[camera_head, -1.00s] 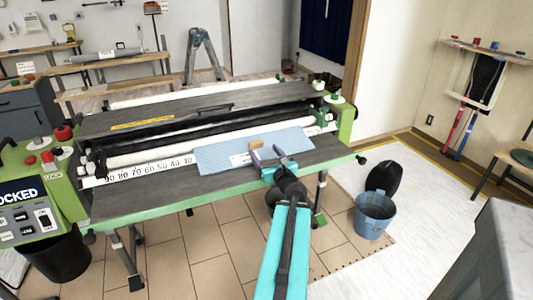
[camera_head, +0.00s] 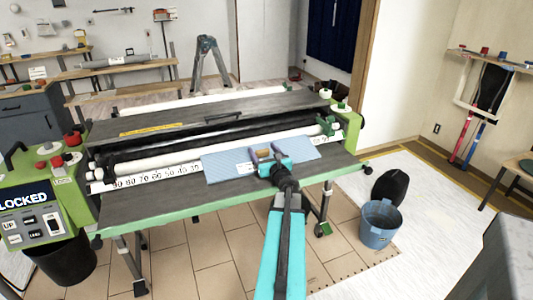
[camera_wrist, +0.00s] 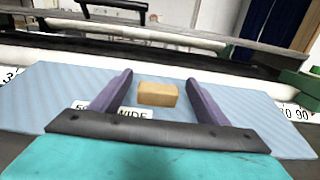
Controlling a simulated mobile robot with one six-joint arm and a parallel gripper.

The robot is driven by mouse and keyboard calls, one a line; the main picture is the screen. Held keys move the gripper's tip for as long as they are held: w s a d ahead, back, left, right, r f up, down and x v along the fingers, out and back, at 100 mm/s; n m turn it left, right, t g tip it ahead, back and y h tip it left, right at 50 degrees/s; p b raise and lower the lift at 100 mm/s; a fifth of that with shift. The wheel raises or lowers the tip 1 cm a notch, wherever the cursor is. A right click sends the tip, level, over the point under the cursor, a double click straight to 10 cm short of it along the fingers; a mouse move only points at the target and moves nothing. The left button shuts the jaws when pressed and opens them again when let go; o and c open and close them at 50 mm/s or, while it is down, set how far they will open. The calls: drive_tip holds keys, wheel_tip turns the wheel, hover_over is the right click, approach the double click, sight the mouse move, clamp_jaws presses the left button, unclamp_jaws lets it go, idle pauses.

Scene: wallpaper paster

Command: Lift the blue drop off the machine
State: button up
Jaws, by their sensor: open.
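The blue drop is a light blue striped flat sheet (camera_head: 222,167) lying on the front right of the machine's grey table (camera_head: 150,205). It also shows in the wrist view (camera_wrist: 45,92), with a white label partly hidden by my gripper. A small tan block (camera_wrist: 157,94) is on the sheet. My gripper (camera_head: 265,150) is over the sheet with its purple fingers spread. In the wrist view the fingers (camera_wrist: 158,78) appear on either side of the block, with gaps between. I cannot tell whether the fingertips touch the sheet.
A white roller (camera_head: 150,158) and number scale (camera_head: 150,178) run behind the table. A blue bucket (camera_head: 378,222) stands on the floor at right. A grey surface (camera_head: 490,250) is at lower right.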

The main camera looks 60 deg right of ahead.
sight(259, 145)
drive_tip(key=shift+x, duration=2.2)
